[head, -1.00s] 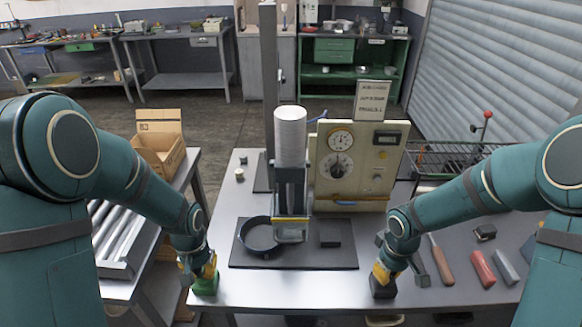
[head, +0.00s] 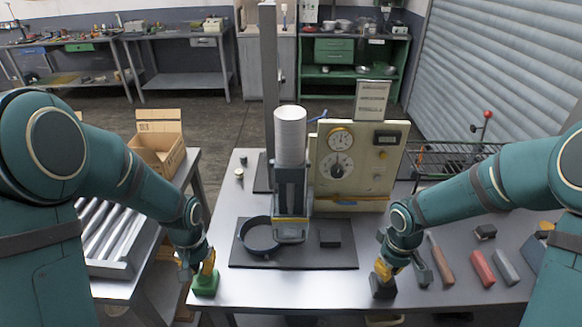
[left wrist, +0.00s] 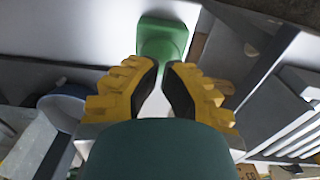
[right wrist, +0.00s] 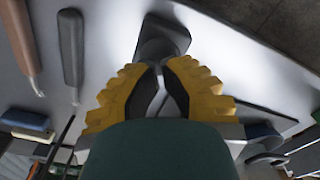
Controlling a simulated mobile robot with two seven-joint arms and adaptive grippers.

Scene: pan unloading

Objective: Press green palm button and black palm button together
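The green palm button (head: 205,284) is on the front left edge of the grey table, and also shows in the left wrist view (left wrist: 162,40). My left gripper (head: 207,267) is above it, fingers pointing down, tips close together and holding nothing. The black palm button (head: 382,289) is at the table's front edge, right of centre; it also shows in the right wrist view (right wrist: 160,42). My right gripper (head: 382,274) is over it, its fingertips together and empty. I cannot tell whether either gripper touches its button.
A press machine with a white cylinder (head: 290,135) and a cream dial panel (head: 350,195) stands mid-table. Tools, including a red-handled one (head: 482,268), lie on the right.

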